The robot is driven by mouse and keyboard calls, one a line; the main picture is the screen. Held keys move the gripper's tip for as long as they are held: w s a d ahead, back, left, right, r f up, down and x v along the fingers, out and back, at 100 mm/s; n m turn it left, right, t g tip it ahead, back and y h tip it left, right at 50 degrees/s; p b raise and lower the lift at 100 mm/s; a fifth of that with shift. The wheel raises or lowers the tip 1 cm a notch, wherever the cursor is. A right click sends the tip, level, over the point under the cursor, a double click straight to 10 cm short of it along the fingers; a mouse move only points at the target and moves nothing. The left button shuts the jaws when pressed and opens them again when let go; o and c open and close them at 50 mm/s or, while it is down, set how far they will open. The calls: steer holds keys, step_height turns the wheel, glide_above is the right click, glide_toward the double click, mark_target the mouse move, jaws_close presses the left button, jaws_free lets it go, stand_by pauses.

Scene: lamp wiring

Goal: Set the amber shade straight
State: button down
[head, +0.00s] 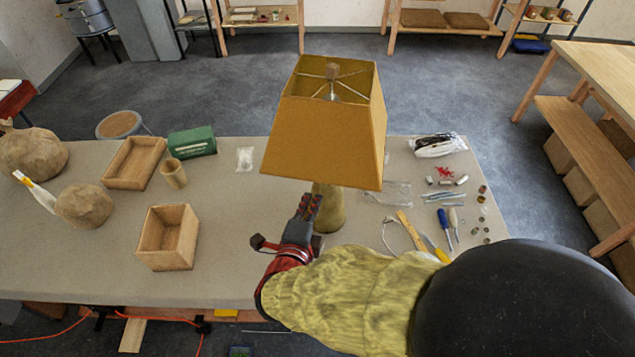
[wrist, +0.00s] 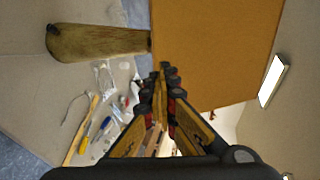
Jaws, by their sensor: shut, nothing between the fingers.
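The amber shade (head: 322,139) is a four-sided, tapered shade on a lamp at the middle of the table. It looks tilted in the head view, with its lower rim sloping down to the right. Its open top shows a spider frame and a finial. The lamp base (head: 330,208) stands under it, partly hidden by my gripper. My gripper (head: 308,205) is shut and empty, just below the shade's lower edge and left of the base. In the wrist view the shade (wrist: 212,50) and base (wrist: 95,42) are beyond my gripper (wrist: 164,72); I cannot tell whether it touches the shade.
Right of the lamp lie screwdrivers (head: 447,224), a wooden strip (head: 410,229), wires and small fittings. Left stand an open wooden box (head: 165,258), a tray (head: 112,179), a cup (head: 174,175) and a green box (head: 192,141).

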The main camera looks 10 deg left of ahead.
mark_target(320, 179)
steer(key=p+x, duration=0.1)
steer(key=x, duration=0.7)
steer(key=shift+p, duration=0.4)
steer(key=shift+f+b, duration=0.1)
steer(key=shift+b, duration=0.2)
steer(key=shift+w+f+b, duration=0.35)
steer(key=shift+w+b, duration=0.1)
steer(key=shift+b, duration=0.75)
steer(key=shift+w+r, duration=0.1)
steer(key=shift+w, duration=0.05)
